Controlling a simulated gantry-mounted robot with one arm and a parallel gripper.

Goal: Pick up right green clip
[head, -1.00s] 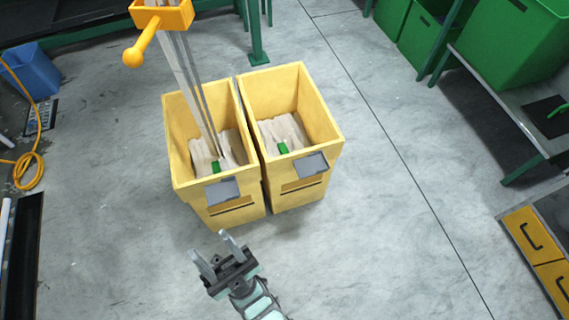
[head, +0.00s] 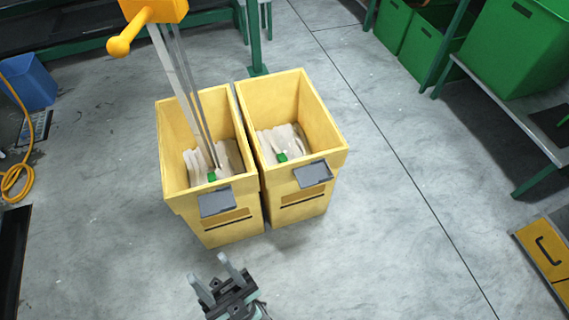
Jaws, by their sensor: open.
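Two yellow bins stand side by side on the floor, the left bin (head: 215,232) and the right bin (head: 300,209). The right green clip (head: 282,157) lies on pale folded webbing (head: 277,138) inside the right bin, near its front wall. The left green clip (head: 211,176) lies on webbing (head: 230,157) in the left bin. My gripper (head: 209,272) is open and empty, in front of the left bin and below the bins in the picture, apart from both clips.
Grey webbing strands (head: 182,80) run from an orange holder with a knob (head: 122,45) down into the left bin. Grey plates hang on the bins' fronts. Green crates (head: 515,50) stand at the upper right, a blue bin (head: 30,82) at the left. The floor right of the bins is clear.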

